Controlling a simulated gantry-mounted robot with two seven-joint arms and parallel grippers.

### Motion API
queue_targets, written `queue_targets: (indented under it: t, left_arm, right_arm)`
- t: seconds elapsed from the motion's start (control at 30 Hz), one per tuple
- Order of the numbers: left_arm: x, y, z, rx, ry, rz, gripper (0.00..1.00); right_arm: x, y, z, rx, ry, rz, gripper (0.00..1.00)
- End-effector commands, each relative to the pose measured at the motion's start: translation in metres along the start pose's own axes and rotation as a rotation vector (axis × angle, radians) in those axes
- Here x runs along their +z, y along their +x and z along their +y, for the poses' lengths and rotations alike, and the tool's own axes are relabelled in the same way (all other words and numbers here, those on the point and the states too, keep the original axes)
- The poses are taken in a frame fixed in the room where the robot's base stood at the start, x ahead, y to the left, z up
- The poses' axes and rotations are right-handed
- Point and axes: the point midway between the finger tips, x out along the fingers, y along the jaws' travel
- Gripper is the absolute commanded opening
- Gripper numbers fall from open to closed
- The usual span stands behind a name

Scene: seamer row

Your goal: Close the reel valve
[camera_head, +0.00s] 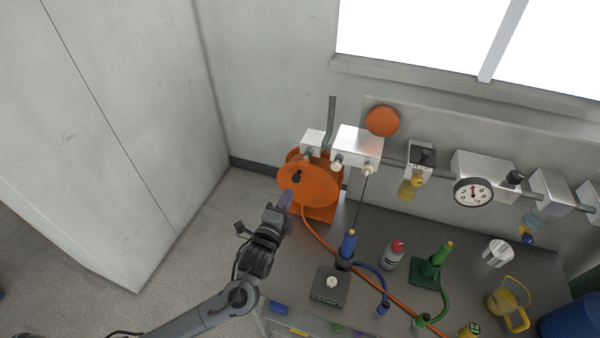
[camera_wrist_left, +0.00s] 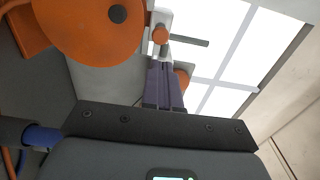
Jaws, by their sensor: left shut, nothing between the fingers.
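The orange hose reel (camera_head: 312,190) stands at the left end of the bench; its disc and dark hub also show large in the left wrist view (camera_wrist_left: 75,30). A pale fitting (camera_head: 313,139) sits above the reel beside a grey upright pipe. In the left wrist view, an orange round part (camera_wrist_left: 160,34) with a dark bar (camera_wrist_left: 189,40) shows just beyond my fingertips; I cannot tell for sure that this is the reel valve or how it is set. My left gripper (camera_head: 286,198) is shut and empty, in front of the reel's lower left side. My right gripper is out of view.
An orange hose (camera_head: 318,236) runs from the reel across the bench. A blue-handled tool (camera_head: 348,245) hangs on a cord above a dark block (camera_head: 330,287). A red-capped bottle (camera_head: 393,254) and green stand (camera_head: 430,268) are farther right. Floor left of the reel is clear.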

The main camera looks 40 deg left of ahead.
Motion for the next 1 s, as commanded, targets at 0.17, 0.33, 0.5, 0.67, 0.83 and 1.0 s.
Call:
queue_targets:
  t: [0.17,0.33,0.5,0.67,0.83,1.0]
  left_arm:
    - [0.000,0.035,-0.002,-0.002,0.001,-0.001,0.00]
    - [0.000,0.065,-0.001,-0.001,0.001,-0.001,0.00]
    - [0.000,0.090,-0.001,-0.001,0.000,0.000,0.00]
    - [0.000,0.104,0.000,0.000,-0.001,0.000,0.00]
    - [0.000,0.110,0.000,0.001,0.000,0.001,0.00]
    - [0.000,0.111,0.001,0.001,0.000,0.002,0.00]
  right_arm:
    - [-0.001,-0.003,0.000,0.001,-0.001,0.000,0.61]
    - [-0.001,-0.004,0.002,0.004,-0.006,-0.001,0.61]
    - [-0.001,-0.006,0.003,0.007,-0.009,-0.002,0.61]
    - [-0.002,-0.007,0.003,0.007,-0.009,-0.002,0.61]
    - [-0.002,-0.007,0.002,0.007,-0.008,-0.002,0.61]
    - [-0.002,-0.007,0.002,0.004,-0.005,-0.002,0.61]
